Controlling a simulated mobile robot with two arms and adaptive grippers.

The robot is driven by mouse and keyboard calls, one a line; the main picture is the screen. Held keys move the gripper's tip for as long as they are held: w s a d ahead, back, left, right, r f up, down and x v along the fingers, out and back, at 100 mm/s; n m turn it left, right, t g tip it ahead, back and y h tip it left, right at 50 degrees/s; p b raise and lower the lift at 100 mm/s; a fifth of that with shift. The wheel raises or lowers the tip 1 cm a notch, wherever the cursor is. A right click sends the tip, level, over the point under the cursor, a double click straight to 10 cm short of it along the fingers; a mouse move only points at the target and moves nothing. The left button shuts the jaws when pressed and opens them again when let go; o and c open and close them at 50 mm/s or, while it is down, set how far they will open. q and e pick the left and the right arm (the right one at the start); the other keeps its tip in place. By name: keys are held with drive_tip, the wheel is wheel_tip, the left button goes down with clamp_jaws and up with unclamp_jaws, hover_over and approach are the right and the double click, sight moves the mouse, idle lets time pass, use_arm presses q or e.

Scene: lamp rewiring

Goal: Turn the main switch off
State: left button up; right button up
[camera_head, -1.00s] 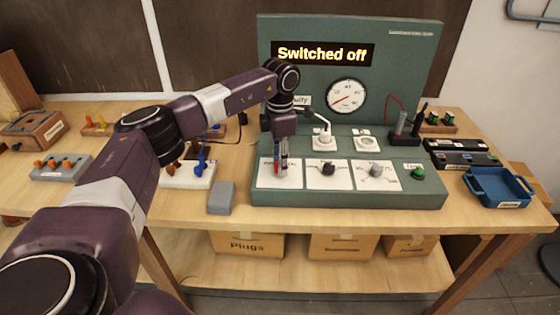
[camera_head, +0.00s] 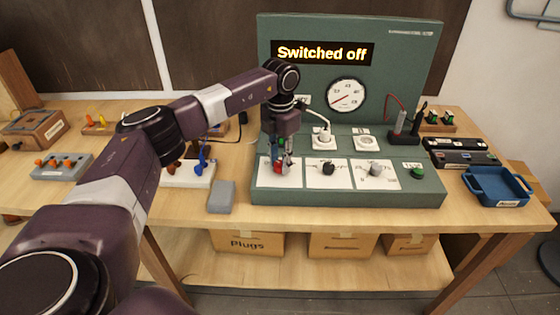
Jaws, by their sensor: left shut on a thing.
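The green test panel (camera_head: 420,80) stands on the bench, and its display (camera_head: 322,53) reads "Switched off". The main switch with a red part (camera_head: 278,168) is on the leftmost white plate of the panel's sloped front. My left gripper (camera_head: 280,163) points down over that plate and is shut on the switch, though its fingers hide most of it. My right gripper is not in view.
Right of the switch are a black knob (camera_head: 328,168), a grey knob (camera_head: 375,170) and a green button (camera_head: 416,171). Behind them are a white plug (camera_head: 324,139) in a socket and a dial (camera_head: 346,95). A grey block (camera_head: 221,197) and a blue tray (camera_head: 498,186) flank the panel.

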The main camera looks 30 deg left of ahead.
sight(280, 163)
use_arm(q)
drive_tip(key=shift+w+r, duration=0.1)
drive_tip(key=o, duration=1.2)
drive_tip(key=shift+c, duration=0.2)
wheel_tip(280, 163, up, 12)
